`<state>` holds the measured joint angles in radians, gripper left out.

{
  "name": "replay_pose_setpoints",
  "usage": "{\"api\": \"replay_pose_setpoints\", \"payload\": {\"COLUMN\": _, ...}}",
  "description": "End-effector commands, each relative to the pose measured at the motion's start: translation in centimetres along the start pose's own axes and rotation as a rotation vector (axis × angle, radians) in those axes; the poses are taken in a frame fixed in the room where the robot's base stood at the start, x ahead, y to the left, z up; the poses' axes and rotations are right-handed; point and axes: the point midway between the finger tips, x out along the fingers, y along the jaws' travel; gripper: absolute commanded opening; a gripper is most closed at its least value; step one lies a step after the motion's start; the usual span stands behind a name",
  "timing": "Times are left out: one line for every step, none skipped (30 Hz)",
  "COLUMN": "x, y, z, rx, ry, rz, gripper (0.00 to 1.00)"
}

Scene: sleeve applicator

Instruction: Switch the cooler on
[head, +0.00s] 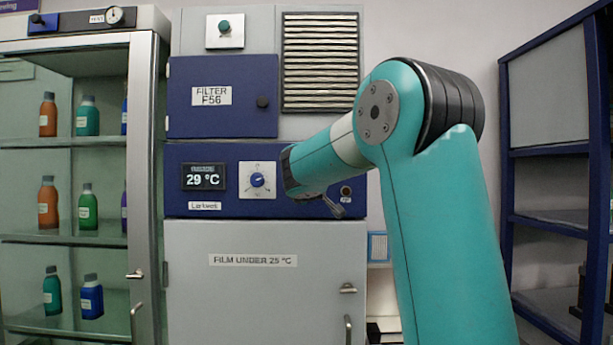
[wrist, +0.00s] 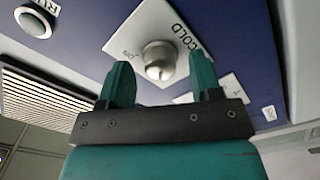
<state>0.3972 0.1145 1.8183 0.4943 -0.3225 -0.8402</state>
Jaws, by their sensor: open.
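The cooler (head: 265,265) is a grey cabinet with a blue control band and a door labelled "FILM UNDER 25 °C". Its display (head: 203,177) reads 29 °C. That knob sits on a white plate marked "COLD"; contact cannot be told. A round button (wrist: 33,21) is at upper left.
A blue filter door (head: 223,96) and a louvred grille (head: 320,62) are above the control band. A glass cabinet with bottles (head: 147,150) stands left. A blue shelf unit (head: 550,150) stands right. A small round fitting (head: 346,191) is beside my arm.

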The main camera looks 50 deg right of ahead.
Motion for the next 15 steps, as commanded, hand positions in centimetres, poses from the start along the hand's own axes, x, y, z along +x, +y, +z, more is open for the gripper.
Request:
{"api": "replay_pose_setpoints", "payload": {"x": 0.15, "y": 0.00, "z": 0.02, "rx": 0.000, "ry": -0.001, "rz": 0.000, "gripper": 0.59}}
{"api": "replay_pose_setpoints", "payload": {"x": 0.18, "y": -0.02, "z": 0.03, "rx": 0.000, "ry": -0.001, "rz": 0.000, "gripper": 0.59}}
{"api": "replay_pose_setpoints", "payload": {"x": 0.20, "y": -0.04, "z": 0.04, "rx": 0.000, "ry": -0.001, "rz": 0.000, "gripper": 0.59}}
{"api": "replay_pose_setpoints", "payload": {"x": 0.20, "y": -0.05, "z": 0.05, "rx": 0.000, "ry": -0.001, "rz": 0.000, "gripper": 0.59}}
{"api": "replay_pose_setpoints", "payload": {"x": 0.19, "y": -0.06, "z": 0.05, "rx": 0.000, "ry": 0.000, "rz": 0.000, "gripper": 0.59}}
{"api": "replay_pose_setpoints", "payload": {"x": 0.18, "y": -0.06, "z": 0.05, "rx": 0.000, "ry": -0.001, "rz": 0.000, "gripper": 0.59}}
{"api": "replay_pose_setpoints", "payload": {"x": 0.17, "y": -0.06, "z": 0.05, "rx": 0.000, "ry": 0.000, "rz": 0.000, "gripper": 0.59}}
{"api": "replay_pose_setpoints", "payload": {"x": 0.17, "y": -0.06, "z": 0.05, "rx": 0.000, "ry": -0.001, "rz": 0.000, "gripper": 0.59}}
{"api": "replay_pose_setpoints", "payload": {"x": 0.16, "y": -0.06, "z": 0.05, "rx": 0.000, "ry": -0.001, "rz": 0.000, "gripper": 0.52}}
{"api": "replay_pose_setpoints", "payload": {"x": 0.16, "y": -0.06, "z": 0.04, "rx": 0.000, "ry": -0.001, "rz": 0.000, "gripper": 0.45}}
{"api": "replay_pose_setpoints", "payload": {"x": 0.16, "y": -0.05, "z": 0.04, "rx": 0.000, "ry": 0.000, "rz": 0.000, "gripper": 0.38}}
{"api": "replay_pose_setpoints", "payload": {"x": 0.15, "y": -0.05, "z": 0.04, "rx": 0.000, "ry": -0.001, "rz": 0.000, "gripper": 0.29}}
{"api": "replay_pose_setpoints", "payload": {"x": 0.15, "y": -0.05, "z": 0.04, "rx": 0.000, "ry": -0.001, "rz": -0.001, "gripper": 0.22}}
{"api": "replay_pose_setpoints", "payload": {"x": 0.15, "y": -0.05, "z": 0.04, "rx": 0.000, "ry": -0.001, "rz": -0.001, "gripper": 0.15}}
{"api": "replay_pose_setpoints", "payload": {"x": 0.15, "y": -0.05, "z": 0.04, "rx": 0.000, "ry": -0.001, "rz": -0.001, "gripper": 0.09}}
